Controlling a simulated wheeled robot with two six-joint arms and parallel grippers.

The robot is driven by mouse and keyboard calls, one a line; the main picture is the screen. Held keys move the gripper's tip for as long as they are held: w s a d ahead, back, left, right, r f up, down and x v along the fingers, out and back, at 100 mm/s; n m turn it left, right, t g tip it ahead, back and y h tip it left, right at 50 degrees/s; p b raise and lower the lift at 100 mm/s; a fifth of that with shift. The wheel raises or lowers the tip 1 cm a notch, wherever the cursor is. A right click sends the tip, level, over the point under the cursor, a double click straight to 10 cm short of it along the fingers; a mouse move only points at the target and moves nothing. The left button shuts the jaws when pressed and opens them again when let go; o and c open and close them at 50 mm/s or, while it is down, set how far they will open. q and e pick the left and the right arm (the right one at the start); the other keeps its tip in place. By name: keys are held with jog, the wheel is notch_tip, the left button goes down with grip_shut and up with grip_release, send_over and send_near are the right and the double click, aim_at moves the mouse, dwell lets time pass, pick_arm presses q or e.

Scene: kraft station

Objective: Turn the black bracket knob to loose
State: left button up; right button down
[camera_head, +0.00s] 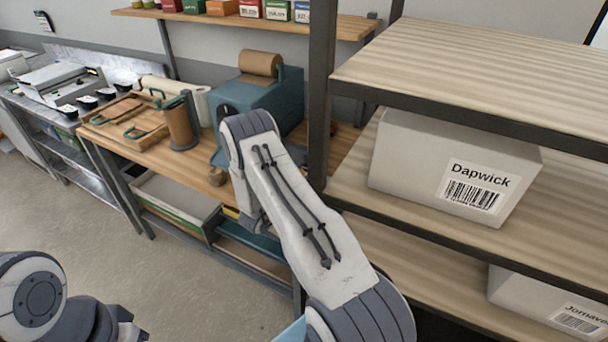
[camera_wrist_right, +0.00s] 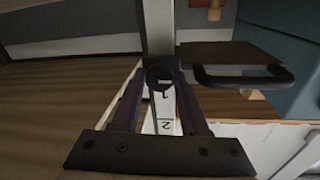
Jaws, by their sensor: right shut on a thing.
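The black bracket knob (camera_wrist_right: 159,77) shows in the right wrist view as a dark round shape at the foot of a pale upright post. A white strip with the numbers 1 and 2 (camera_wrist_right: 164,112) runs below it. My right gripper (camera_wrist_right: 159,82) reaches in from the bottom of that view, its two dark fingers closed on the knob from both sides. In the head view the knob and my right gripper are hidden behind my right arm.
A black handle (camera_wrist_right: 243,80) sits close right of the knob. A teal machine with a brown roll (camera_head: 260,64) stands on the wooden workbench (camera_head: 205,160). A wooden shelf rack (camera_head: 345,190) with a Dapwick box (camera_head: 410,160) stands right of my right arm. Floor is clear at left.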

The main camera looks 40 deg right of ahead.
jog(key=shift+s+n, duration=0.1)
jog(key=shift+n, duration=0.2)
jog(key=shift+c, duration=2.2)
grip_release()
jog(key=b+v, duration=0.3)
jog(key=v, duration=0.7)
jog(key=shift+a+b, duration=0.3)
jog(key=shift+b, duration=0.1)
